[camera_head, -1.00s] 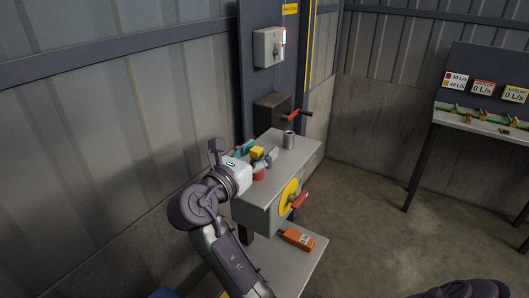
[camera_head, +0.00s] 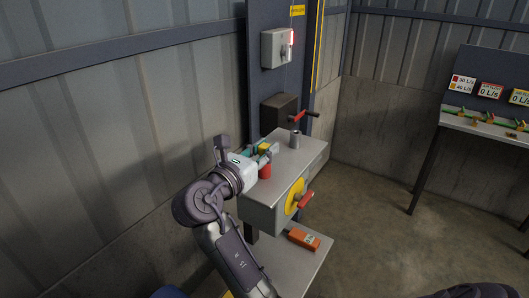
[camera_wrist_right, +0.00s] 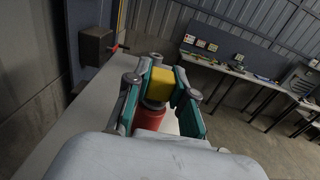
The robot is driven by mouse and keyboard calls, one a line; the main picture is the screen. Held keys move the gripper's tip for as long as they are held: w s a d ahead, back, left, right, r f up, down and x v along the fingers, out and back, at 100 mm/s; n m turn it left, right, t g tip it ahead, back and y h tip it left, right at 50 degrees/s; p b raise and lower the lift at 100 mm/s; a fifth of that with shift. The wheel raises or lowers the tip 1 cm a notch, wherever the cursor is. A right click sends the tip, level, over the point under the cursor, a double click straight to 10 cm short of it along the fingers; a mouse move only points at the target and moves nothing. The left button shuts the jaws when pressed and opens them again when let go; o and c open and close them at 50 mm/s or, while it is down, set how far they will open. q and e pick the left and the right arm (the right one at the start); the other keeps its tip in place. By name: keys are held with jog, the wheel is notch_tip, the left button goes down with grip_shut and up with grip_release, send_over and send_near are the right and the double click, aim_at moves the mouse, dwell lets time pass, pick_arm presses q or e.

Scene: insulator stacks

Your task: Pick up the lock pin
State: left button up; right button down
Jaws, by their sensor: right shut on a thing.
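My right gripper (camera_head: 264,149) is over the grey metal bench, with its teal-lined fingers closed around a yellow block (camera_wrist_right: 161,84). The yellow block appears to be the lock pin's head; any shaft below it is hidden. A red cylinder (camera_head: 265,171) is just below the fingers, and it also shows in the wrist view (camera_wrist_right: 149,120). I cannot tell whether the yellow piece touches it. My left gripper is not in view.
An orange box (camera_head: 303,239) lies on the lower shelf. A second table (camera_head: 490,128) stands right.

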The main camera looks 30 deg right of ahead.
aim_at(264, 145)
jog(key=shift+r, duration=0.5)
notch_tip(264, 145, up, 3)
jog(key=shift+f+b, duration=0.2)
jog(key=shift+b, duration=0.2)
jog(key=s+d+r+p, duration=0.3)
jog(key=d+r+p, duration=0.1)
jog(key=r, duration=0.2)
jog(key=s+d+r+p, duration=0.3)
jog(key=s+d+r, duration=0.1)
jog(key=r, duration=0.3)
jog(key=shift+d+p, duration=0.4)
jog(key=shift+d, duration=0.2)
dwell(0.4)
